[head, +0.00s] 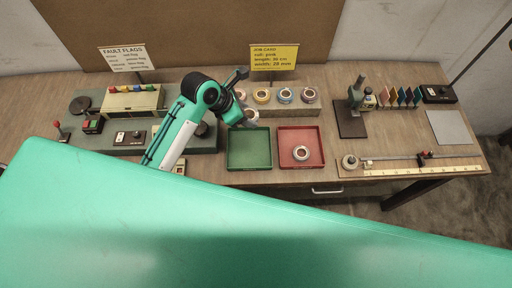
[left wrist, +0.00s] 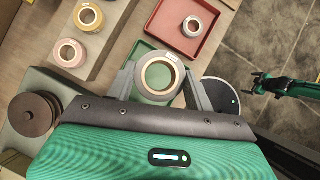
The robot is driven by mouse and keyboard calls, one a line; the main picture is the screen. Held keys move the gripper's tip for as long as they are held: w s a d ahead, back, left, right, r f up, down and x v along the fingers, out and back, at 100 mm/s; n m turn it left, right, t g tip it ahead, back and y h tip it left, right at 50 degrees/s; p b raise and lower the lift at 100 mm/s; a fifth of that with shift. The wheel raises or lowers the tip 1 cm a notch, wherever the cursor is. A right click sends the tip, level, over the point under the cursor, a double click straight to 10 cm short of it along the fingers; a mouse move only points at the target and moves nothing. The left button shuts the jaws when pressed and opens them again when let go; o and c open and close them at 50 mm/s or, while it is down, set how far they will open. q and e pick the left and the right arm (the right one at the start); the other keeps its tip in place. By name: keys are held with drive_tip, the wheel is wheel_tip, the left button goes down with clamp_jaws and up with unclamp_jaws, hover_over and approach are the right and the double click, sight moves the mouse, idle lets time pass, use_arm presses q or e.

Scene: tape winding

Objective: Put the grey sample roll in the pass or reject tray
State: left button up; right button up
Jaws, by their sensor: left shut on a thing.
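My left gripper (head: 242,117) is shut on a grey-white tape roll with a tan core (left wrist: 146,92), one finger on each side in the left wrist view. In the head view the held roll (head: 251,115) shows just behind the green tray (head: 249,163). The green tray (left wrist: 136,50) is partly hidden by the roll and looks empty. The red tray (head: 317,135) is right of it and holds another pale roll (head: 301,153), also seen in the left wrist view (left wrist: 192,26). My right gripper (left wrist: 257,83) shows small in the left wrist view, its fingers apart and empty.
A rack behind the trays holds several rolls, including a yellow one (head: 262,96) and a pink one (left wrist: 69,53). A yellow job card (head: 274,57) stands behind it. A ruler with a slider (head: 420,167) lies at the right. A fault flag box (head: 131,100) stands left.

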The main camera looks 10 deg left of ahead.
use_arm(q)
drive_tip(key=f+p, duration=0.1)
drive_tip(key=f, duration=0.4)
drive_tip(key=f+p, duration=0.1)
drive_tip(key=f, duration=0.4)
drive_tip(key=f+p, duration=0.1)
drive_tip(key=f, duration=0.4)
drive_tip(key=shift+a+f, duration=0.2)
drive_tip(key=shift+a, duration=0.05)
drive_tip(key=shift+f+p, duration=0.5)
drive_tip(key=shift+f, duration=1.95)
drive_tip(key=shift+f, duration=0.15)
drive_tip(key=o, duration=1)
